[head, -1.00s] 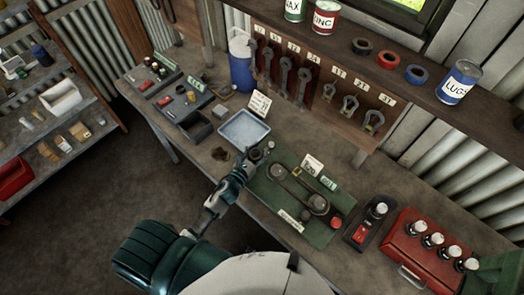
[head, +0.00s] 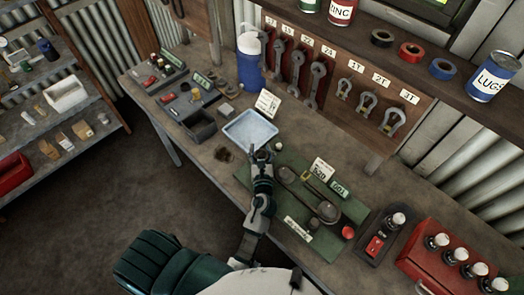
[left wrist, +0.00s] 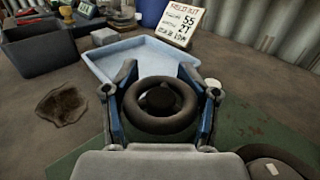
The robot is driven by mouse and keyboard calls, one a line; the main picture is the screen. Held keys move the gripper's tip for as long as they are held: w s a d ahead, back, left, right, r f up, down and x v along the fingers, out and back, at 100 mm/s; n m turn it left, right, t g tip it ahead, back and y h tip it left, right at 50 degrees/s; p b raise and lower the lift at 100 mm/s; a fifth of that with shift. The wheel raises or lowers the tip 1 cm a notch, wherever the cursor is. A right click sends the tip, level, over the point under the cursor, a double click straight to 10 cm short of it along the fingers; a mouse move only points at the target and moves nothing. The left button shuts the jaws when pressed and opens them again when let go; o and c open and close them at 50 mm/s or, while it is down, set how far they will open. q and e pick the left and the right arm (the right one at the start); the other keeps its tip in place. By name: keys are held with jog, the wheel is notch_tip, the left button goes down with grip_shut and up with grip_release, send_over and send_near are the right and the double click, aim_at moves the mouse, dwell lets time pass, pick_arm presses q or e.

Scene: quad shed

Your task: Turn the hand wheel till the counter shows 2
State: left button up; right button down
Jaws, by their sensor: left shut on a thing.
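The dark hand wheel (left wrist: 160,124) shows as a thick ring with a round hub in the left wrist view. My left gripper (left wrist: 159,93) has one finger on each side of it and is shut on it. In the head view my left gripper (head: 263,158) comes down at the left end of the green board (head: 318,243) and mostly hides the wheel. A small green box with pale digits, seemingly the counter (head: 340,188), stands at the board's back edge; its digits are too small to read surely. My right gripper is not in view.
A pale blue tray (head: 249,128) lies just behind the wheel, with a written card (head: 267,103) behind it. A belt on pulleys (head: 309,197) and a red knob (head: 348,232) are on the board. A red crate of bottles (head: 420,262) stands at right.

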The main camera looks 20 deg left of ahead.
pick_arm(q)
jog(key=shift+f, duration=0.25)
jog(key=o, duration=1)
jog(key=shift+s, duration=0.1)
jog(key=shift+d+r, duration=0.1)
jog(key=shift+r, duration=0.05)
jog(key=shift+r, duration=0.1)
jog(key=v, duration=1.2)
jog(key=shift+d, duration=0.15)
